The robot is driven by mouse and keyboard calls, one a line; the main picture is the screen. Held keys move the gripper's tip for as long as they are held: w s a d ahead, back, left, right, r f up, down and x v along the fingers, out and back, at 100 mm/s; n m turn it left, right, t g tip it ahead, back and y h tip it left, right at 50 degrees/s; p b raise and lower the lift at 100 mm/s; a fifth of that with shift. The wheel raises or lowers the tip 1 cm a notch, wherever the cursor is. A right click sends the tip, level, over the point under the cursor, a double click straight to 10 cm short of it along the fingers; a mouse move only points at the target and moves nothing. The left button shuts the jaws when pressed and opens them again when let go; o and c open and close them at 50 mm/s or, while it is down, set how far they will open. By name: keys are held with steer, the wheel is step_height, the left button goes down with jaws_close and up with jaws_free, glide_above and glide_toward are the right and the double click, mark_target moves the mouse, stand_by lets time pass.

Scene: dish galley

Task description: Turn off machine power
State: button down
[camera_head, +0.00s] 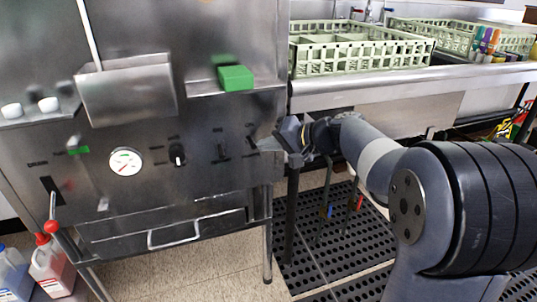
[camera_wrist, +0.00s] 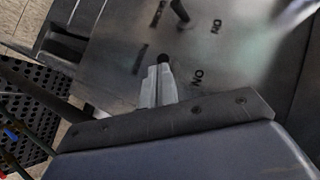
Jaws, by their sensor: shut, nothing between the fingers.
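The machine's steel front panel (camera_head: 205,125) carries a dial, a knob and small switches. My gripper (camera_head: 268,145) is at the panel's right edge, with its fingers closed and empty. In the wrist view the shut fingers (camera_wrist: 160,85) point at a small dark round switch part (camera_wrist: 163,57), with the tips at or very close to it. I cannot tell whether they touch. An "ON" label (camera_wrist: 197,78) lies beside it. The switch's lever and position are not clear. A second toggle (camera_wrist: 180,10) with its own "ON" label stands farther along the panel; it also shows in the head view (camera_head: 222,151).
A round gauge (camera_head: 125,162), a black knob (camera_head: 178,155) and a red-balled lever (camera_head: 52,226) are left of my gripper. A green block (camera_head: 235,77) sits on the ledge above. A steel counter (camera_head: 400,83) with dish racks (camera_head: 360,48) extends right.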

steer(key=shift+r+p, duration=0.55)
steer(key=shift+r, duration=0.15)
stand_by(0.4)
